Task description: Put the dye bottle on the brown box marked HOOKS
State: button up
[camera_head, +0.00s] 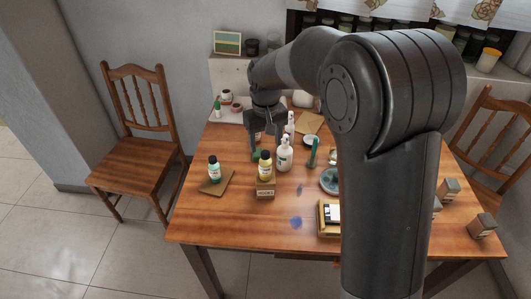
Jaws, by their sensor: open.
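A small brown box (265,192) with dark lettering on its front stands near the middle of the table; the lettering is too small to read surely. A yellow bottle (265,166) with a dark cap and pale label stands upright on it. I cannot read which label says dye. My gripper (265,145) is open and empty, pointing down just above and behind the yellow bottle, apparently not touching it.
White bottles (284,157) and a green upright thing (313,153) stand close to the right. A framed tray (323,222) and small grey boxes (482,226) lie farther right. The wooden table (225,222) is bare at front left. Chairs (140,150) flank it. My arm hides the table's right middle.

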notch_tip(320, 180, up, 5)
jog(key=s+d+r+m+t, duration=0.2)
jog(key=s+d+r+t, duration=0.1)
jog(key=s+d+r, duration=0.7)
jog(key=s+d+f+m+t, duration=0.1)
jog(key=s+d+f, duration=0.1)
jog(key=s+d, duration=0.3)
jog(key=s+d+f+m+t, duration=0.1)
jog(key=s+d, duration=0.4)
jog(key=s, duration=0.6)
jog(key=shift+f+m+t, duration=0.3)
jog(key=shift+f+m, duration=0.1)
jog(key=shift+m, duration=0.3)
jog(key=shift+o, duration=0.6)
jog(key=shift+s, duration=0.1)
